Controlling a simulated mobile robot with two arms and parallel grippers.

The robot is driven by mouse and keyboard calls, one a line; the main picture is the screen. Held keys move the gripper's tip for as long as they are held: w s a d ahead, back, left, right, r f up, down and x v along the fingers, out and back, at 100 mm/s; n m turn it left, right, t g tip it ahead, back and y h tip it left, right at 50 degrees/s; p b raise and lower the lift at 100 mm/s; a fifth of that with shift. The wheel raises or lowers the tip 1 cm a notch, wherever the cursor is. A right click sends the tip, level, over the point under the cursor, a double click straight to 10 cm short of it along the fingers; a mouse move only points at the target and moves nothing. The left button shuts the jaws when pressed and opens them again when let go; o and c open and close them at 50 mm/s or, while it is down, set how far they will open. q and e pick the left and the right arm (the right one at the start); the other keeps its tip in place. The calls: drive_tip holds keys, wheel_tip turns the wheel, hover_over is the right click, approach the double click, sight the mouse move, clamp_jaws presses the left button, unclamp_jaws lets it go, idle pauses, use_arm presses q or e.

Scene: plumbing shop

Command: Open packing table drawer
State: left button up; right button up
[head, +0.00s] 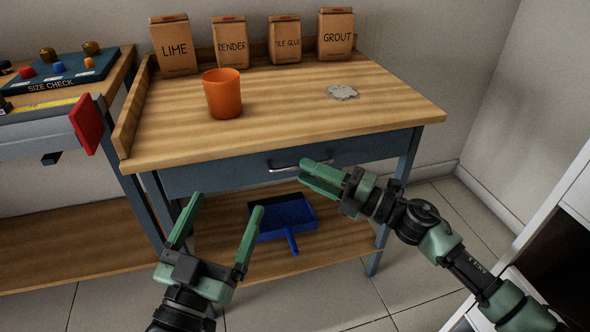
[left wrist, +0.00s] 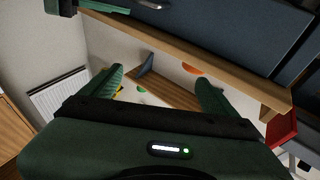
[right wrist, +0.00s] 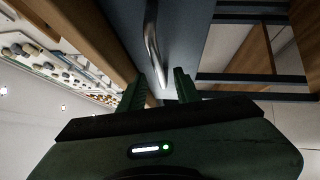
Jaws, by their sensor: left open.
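The packing table (head: 270,115) has a wood top and a blue-grey drawer (head: 225,175) under its front edge. The drawer front looks flush with the table frame. Its silver bar handle (head: 285,168) is at the drawer's middle. My right gripper (head: 302,173) is at the handle's right end, with its fingers apart. In the right wrist view the handle (right wrist: 152,45) runs toward the gap between the fingertips (right wrist: 158,80); I cannot tell if they touch it. My left gripper (head: 228,202) is wide open and empty, low in front of the table, left of the handle.
An orange cup (head: 222,95), a grey patch (head: 342,92) and several labelled bags (head: 335,35) are on the tabletop. A blue dustpan (head: 285,217) lies on the lower shelf. A workbench (head: 60,125) stands left; a white cabinet (head: 560,210) stands right.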

drive_tip(key=shift+x, duration=1.85)
use_arm(q)
drive_tip(key=shift+s+d+r+t+h, duration=0.1)
drive_tip(key=shift+s+r+t+h, duration=0.1)
drive_tip(key=shift+r+t, duration=0.25)
drive_tip(key=shift+s+r+t+h, duration=0.2)
drive_tip(key=shift+r+t, duration=0.05)
drive_tip(key=shift+r, duration=0.4)
use_arm(e)
drive_tip(key=shift+d, duration=0.1)
clamp_jaws()
